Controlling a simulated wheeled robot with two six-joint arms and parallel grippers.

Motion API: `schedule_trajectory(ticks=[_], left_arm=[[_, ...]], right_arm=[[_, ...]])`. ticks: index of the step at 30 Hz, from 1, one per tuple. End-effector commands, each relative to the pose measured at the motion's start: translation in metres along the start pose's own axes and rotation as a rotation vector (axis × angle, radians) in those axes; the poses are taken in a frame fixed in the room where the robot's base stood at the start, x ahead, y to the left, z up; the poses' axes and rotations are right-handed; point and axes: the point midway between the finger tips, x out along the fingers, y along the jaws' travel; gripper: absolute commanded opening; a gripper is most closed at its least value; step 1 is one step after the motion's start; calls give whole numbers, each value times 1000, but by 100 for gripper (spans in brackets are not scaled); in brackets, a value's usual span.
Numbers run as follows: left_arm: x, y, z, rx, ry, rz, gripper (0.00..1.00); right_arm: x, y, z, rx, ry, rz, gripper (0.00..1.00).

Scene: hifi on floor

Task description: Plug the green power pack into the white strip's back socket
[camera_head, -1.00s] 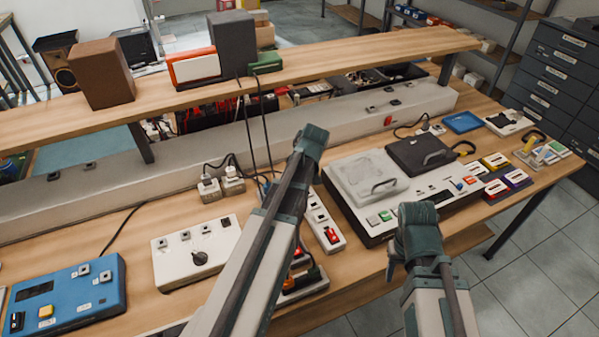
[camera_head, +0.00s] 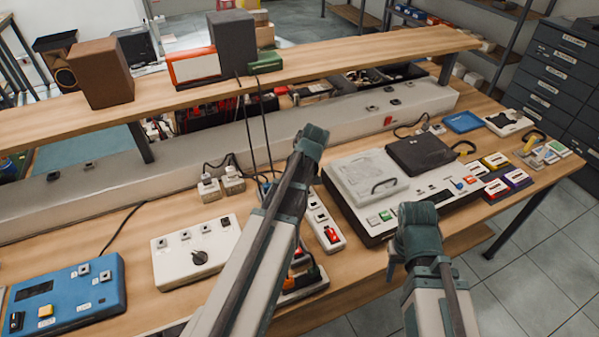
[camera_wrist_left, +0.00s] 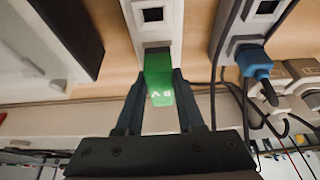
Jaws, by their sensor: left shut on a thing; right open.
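The green power pack (camera_wrist_left: 160,78) is between the fingers of my left gripper (camera_wrist_left: 160,92), which is shut on it. The pack is at the back end of the white strip (camera_wrist_left: 158,25). A dark open socket shows on the strip beyond it; I cannot tell whether the pack is seated in the back socket or only over it. In the head view the white strip (camera_head: 324,222) has a red switch, and my left arm hides its back end, the pack and the left gripper. My right gripper (camera_head: 394,266) is low at the right, open, partly hidden by its arm.
A neighbouring strip holds a blue plug (camera_wrist_left: 255,62) with cables close beside the pack. A device with pads (camera_head: 370,178) stands right of the white strip. A white box with a knob (camera_head: 197,250) is to the left. The raised shelf (camera_head: 330,62) runs behind.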

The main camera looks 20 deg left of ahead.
Motion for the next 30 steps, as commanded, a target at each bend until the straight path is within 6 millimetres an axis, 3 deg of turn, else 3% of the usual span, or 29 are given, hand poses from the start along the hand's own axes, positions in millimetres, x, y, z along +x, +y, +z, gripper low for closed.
schedule_trajectory(ticks=[14, 15, 20, 21, 30], left_arm=[[1, 0, 0, 0, 0, 0, 0], [1, 0, 0, 0, 0, 0, 39], [1, 0, 0, 0, 0, 0, 68], [1, 0, 0, 0, 0, 0, 72], [0, 0, 0, 0, 0, 0, 72]], right_arm=[[1, 0, 0, 0, 0, 0, 50], [1, 0, 0, 0, 0, 0, 50], [1, 0, 0, 0, 0, 0, 50], [1, 0, 0, 0, 0, 0, 50], [1, 0, 0, 0, 0, 0, 50]])
